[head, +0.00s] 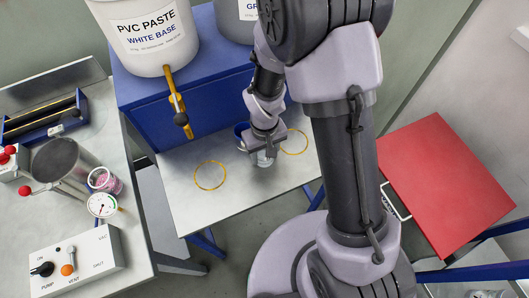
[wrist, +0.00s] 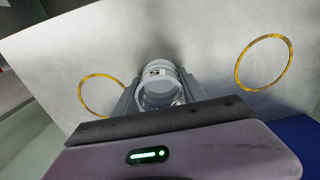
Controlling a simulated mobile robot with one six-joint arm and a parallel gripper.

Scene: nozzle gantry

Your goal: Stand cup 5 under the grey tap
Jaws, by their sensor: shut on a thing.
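My gripper (head: 264,145) is shut on a clear cup (head: 264,160), low over the grey shelf between two yellow rings. In the wrist view the cup (wrist: 160,88) sits between the fingers and its band bears a 5. I cannot tell whether its base touches the shelf. The right ring (head: 306,141) is close beside the cup, with the gap between them small; the left ring (head: 196,178) is farther off, in front of the brass tap (head: 175,95). The grey bucket (head: 235,22) is partly hidden by my arm, and its tap is not clearly visible.
The white paste bucket (head: 145,35) stands on a blue cabinet (head: 145,110) behind the shelf (head: 235,200). A red panel (head: 445,180) lies at right.

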